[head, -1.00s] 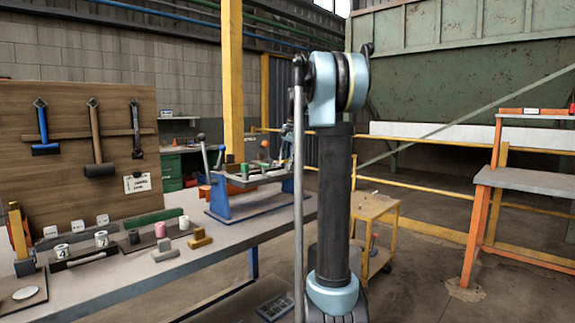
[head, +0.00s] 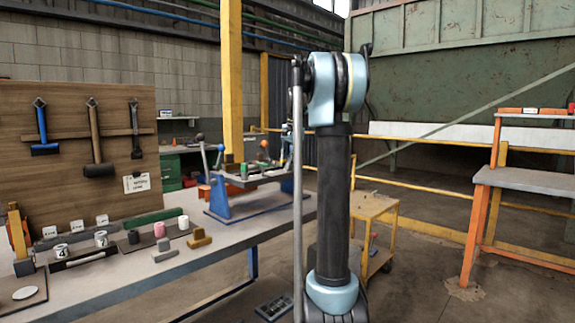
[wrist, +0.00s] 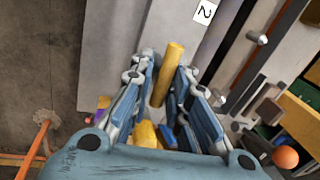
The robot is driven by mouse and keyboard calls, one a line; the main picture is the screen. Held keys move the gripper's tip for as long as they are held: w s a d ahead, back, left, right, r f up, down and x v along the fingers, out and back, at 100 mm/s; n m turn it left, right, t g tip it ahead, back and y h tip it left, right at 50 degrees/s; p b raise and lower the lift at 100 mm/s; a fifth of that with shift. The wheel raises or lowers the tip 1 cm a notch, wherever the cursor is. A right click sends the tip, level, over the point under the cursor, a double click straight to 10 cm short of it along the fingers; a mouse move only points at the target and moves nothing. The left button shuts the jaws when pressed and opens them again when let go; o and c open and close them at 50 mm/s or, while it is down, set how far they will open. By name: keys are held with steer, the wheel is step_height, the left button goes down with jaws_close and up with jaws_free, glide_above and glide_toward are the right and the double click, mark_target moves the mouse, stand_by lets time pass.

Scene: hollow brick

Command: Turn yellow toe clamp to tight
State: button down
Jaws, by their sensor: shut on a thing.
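In the wrist view, a yellow bar (wrist: 169,76), which looks like the yellow toe clamp, stands between the two blue-grey fingers of my gripper (wrist: 163,68). My gripper is shut on it. A second yellow piece (wrist: 145,134) shows lower down, close to the palm, partly hidden by the fingers. How far the clamp is turned cannot be told. In the head view my arm hides the gripper and its grip.
A workbench (head: 130,282) on the left bears a blue-based fixture (head: 222,198), mugs and loose blocks. A tool board (head: 70,185) stands behind it. A yellow cart (head: 378,208) and an orange-legged table (head: 530,180) stand to the right. An orange ball knob (wrist: 286,157) is near the gripper.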

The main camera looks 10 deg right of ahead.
steer(key=n, duration=0.4)
steer(key=shift+w+a+g+y, duration=0.3)
steer(key=n, duration=0.5)
steer(key=shift+a+g, duration=0.2)
steer(key=shift+g, duration=0.2)
steer(key=n+g, duration=0.1)
steer(key=n, duration=0.3)
steer(key=shift+a, duration=0.2)
steer(key=shift+s+a+n+g, duration=0.1)
steer(key=shift+n+g, duration=0.05)
steer(key=shift+n, duration=0.7)
steer(key=shift+s+n+g, duration=0.1)
steer(key=shift+n+g, duration=0.05)
steer(key=shift+n, duration=0.7)
steer(key=c, duration=1.7)
jaws_free()
steer(key=shift+a, duration=0.1)
steer(key=shift+o, duration=0.2)
